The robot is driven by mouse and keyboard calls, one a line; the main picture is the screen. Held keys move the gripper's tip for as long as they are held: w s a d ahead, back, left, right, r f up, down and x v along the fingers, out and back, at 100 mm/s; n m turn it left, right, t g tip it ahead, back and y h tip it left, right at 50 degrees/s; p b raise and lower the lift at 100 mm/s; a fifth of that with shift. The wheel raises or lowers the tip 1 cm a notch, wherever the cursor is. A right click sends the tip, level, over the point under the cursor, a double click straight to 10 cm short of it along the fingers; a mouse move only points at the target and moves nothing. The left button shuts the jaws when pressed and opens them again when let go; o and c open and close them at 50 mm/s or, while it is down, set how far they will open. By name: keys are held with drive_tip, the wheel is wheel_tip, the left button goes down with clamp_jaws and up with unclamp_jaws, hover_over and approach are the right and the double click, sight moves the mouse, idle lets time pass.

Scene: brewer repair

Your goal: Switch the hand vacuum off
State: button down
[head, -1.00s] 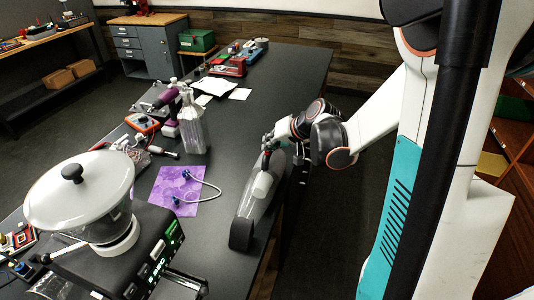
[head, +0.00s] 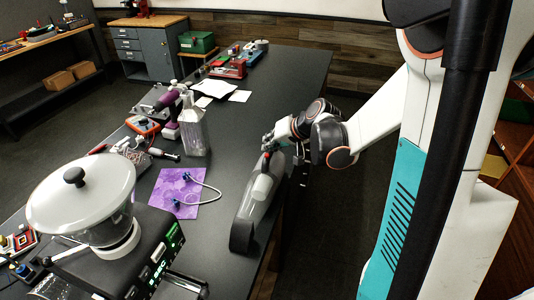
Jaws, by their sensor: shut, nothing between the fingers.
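The hand vacuum (head: 246,222) lies on the dark workbench near its right edge. It is grey and black, with a light grey part (head: 263,187) on its body and a red part (head: 266,160) near its far end. My gripper (head: 270,143) is at that far end, just above or touching the red part; I cannot tell which. My gripper is shut and holds nothing. Its fingertips are small and partly hidden by the wrist. The vacuum's switch cannot be made out clearly.
A brewer (head: 82,195) with a white lid stands at the front left. A purple mat (head: 172,194) with a looped tube lies left of the vacuum, and a clear bottle (head: 193,130) stands behind it. The far right of the workbench (head: 285,85) is clear.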

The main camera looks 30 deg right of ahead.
sight(269, 155)
drive_tip(key=shift+r, duration=0.15)
wheel_tip(269, 155, up, 6)
drive_tip(key=p, duration=0.4)
idle(0.3)
idle(0.4)
